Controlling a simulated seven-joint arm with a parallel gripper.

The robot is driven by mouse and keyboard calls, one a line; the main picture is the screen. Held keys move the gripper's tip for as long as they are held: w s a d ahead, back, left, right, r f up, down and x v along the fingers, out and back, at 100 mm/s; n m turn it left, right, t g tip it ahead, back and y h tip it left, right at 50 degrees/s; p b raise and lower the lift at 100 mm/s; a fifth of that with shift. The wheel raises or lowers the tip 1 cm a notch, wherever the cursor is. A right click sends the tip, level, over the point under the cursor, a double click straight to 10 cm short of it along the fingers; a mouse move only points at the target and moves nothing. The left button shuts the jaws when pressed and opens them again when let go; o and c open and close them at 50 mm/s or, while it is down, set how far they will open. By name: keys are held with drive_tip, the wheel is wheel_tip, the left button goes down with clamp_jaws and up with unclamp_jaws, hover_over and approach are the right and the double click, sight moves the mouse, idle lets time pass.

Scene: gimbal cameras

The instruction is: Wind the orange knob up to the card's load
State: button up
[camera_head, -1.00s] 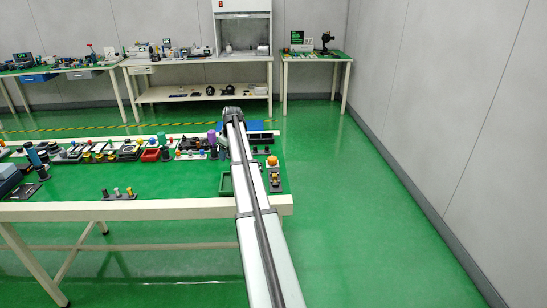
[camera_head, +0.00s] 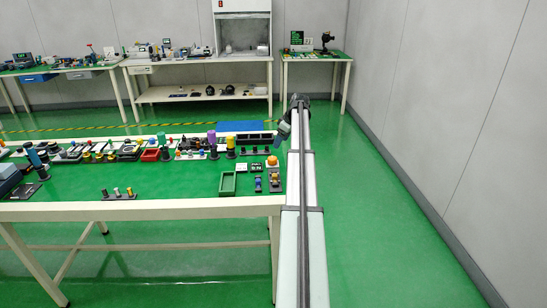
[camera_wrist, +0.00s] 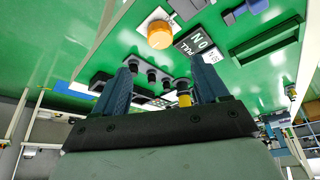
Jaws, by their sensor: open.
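The orange knob (camera_head: 272,161) stands near the right end of the green-topped table. In the wrist view it is a round orange cap (camera_wrist: 160,35) on a pale square plate, beyond my fingertips. A dark card with white lettering (camera_wrist: 197,41) lies beside it; I cannot make out a load on it. Small white cards (camera_head: 255,167) also lie left of the knob in the head view. My gripper (camera_wrist: 163,61) is open with nothing held. In the head view my gripper (camera_head: 284,127) hangs near the table's far right corner, apart from the knob.
A green tray (camera_head: 228,184) lies left of the knob. Small blue items (camera_head: 259,184) sit in front of it. Dark boxes (camera_head: 254,139) and several coloured posts line the back. The floor right of the table is clear.

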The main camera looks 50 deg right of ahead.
sight(272, 158)
drive_tip(key=x, duration=1.1)
drive_tip(key=shift+a, duration=0.1)
drive_tip(key=shift+c, duration=0.5)
drive_tip(key=c, duration=1)
drive_tip(key=shift+o, duration=0.2)
drive_tip(key=shift+s, duration=0.1)
